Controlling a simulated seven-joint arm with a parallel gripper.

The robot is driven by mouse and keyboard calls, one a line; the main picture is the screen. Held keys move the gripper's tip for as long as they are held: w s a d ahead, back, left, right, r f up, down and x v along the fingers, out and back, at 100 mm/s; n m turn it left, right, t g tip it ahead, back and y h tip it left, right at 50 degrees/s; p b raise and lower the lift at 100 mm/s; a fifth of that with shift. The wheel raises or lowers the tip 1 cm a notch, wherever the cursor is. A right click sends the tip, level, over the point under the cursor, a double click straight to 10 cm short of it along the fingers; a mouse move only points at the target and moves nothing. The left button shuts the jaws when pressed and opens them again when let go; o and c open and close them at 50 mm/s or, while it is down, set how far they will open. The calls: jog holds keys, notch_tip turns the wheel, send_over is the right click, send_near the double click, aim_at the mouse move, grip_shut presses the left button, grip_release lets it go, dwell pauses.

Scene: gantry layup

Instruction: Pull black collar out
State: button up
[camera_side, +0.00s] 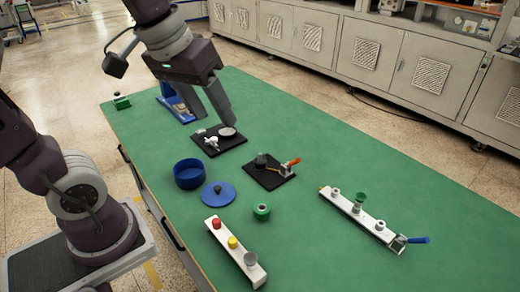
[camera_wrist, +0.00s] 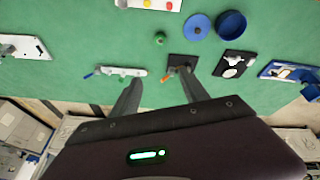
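A dark collar-like piece (camera_side: 261,160) stands on a small black plate (camera_side: 258,180) near the middle of the table. An orange-handled lever (camera_side: 291,162) is beside it on the same plate. I take this dark piece as the black collar, though it is small. In the wrist view the black plate (camera_wrist: 184,61) and orange handle (camera_wrist: 168,72) show near the right fingertip; the collar cannot be made out there. My gripper (camera_side: 218,121) is above the table, behind and left of that plate in the side view. In the wrist view its fingers (camera_wrist: 158,76) are apart with nothing between them.
A second black plate (camera_side: 218,150) holds a round pale part. The table's right side is mostly clear.

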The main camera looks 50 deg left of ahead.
jog(key=shift+o, duration=0.4)
jog(key=w+a+f+n+g, duration=0.1)
jog(key=w+a+f+n, duration=0.1)
jog(key=w, duration=0.4)
jog(key=w+a+f+n, duration=0.2)
jog(key=w, duration=0.4)
jog(key=shift+a+f+n+g, duration=0.3)
jog(key=shift+a+f+g, duration=0.05)
jog(key=shift+a+g, duration=0.05)
jog(key=n+g, duration=0.2)
jog(key=n, duration=0.5)
send_over(260, 158)
notch_tip(260, 158, down, 19)
jog(key=shift+w+r, duration=0.1)
jog(key=shift+r, duration=0.1)
jog(key=shift+g, duration=0.3)
jog(key=f, duration=0.9)
jog(key=shift+w+a+f, duration=0.15)
jog(key=shift+a+f, duration=0.1)
jog(key=shift+a, duration=0.15)
grip_shut()
